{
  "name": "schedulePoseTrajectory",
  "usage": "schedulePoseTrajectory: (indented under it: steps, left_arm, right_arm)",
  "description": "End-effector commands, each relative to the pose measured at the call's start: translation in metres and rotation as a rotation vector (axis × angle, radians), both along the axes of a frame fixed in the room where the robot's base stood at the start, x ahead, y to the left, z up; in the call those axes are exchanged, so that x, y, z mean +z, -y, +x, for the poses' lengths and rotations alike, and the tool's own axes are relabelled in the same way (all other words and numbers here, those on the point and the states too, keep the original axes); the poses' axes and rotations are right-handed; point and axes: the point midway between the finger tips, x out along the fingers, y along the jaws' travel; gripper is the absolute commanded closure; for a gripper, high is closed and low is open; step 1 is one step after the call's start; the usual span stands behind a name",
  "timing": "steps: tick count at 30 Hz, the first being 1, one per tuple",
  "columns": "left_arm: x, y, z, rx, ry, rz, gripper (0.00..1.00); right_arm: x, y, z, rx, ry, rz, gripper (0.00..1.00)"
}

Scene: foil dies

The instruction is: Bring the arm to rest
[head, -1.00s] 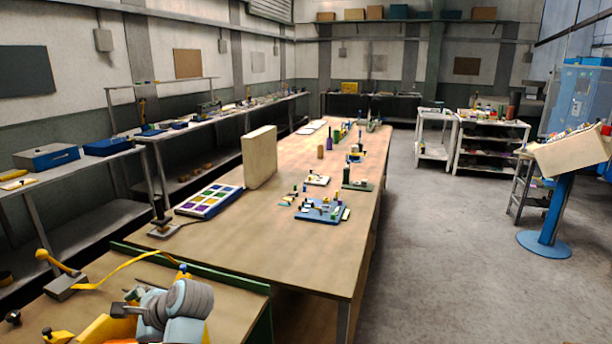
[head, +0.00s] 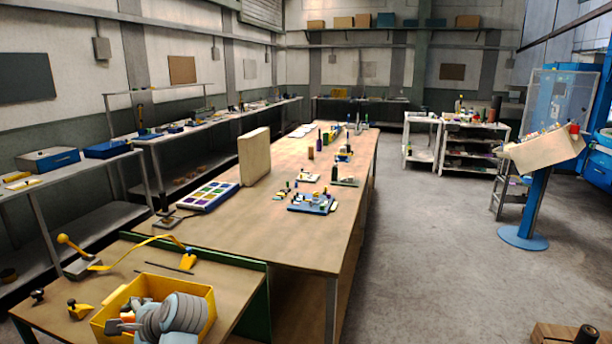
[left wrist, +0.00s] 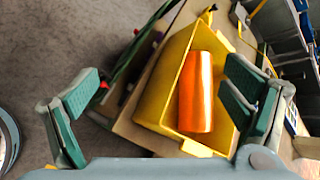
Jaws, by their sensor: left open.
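My left gripper (left wrist: 163,88) is open in the left wrist view, its two green-padded fingers wide apart. Between and beyond them is a yellow bin (left wrist: 158,95). A shiny orange roll (left wrist: 196,92) lies inside the bin, and nothing is held between the fingers. In the head view my left arm is over the same yellow bin (head: 203,290) at the bottom left, hiding much of its inside. The gripper's fingers are hard to make out there. My right gripper is in neither view.
The bin stands on a near bench (head: 60,305) with a green edge board (head: 262,300). A yellow strap (head: 130,253) and small clamps lie there. Beyond is a long wooden table (head: 270,235) with a blue fixture (head: 311,203). Grey floor (head: 430,250) to the right is largely clear.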

Motion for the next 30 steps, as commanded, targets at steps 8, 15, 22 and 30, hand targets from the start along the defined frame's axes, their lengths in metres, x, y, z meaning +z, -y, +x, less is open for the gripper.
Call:
schedulePoseTrajectory:
  steps: [8,15,22,30]
  left_arm:
    - [-0.049,0.001,-0.031,0.074,0.105,-0.118,0.06]
    - [-0.109,0.016,-0.083,0.190,0.250,-0.310,0.06]
    - [-0.155,0.042,-0.154,0.363,0.386,-0.553,0.06]
    - [-0.174,0.085,-0.249,0.627,0.471,-0.844,0.06]
  right_arm:
    - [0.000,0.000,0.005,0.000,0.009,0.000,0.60]
    - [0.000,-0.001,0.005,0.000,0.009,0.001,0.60]
    - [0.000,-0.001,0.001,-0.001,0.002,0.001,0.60]
    - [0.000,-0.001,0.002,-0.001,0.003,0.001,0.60]
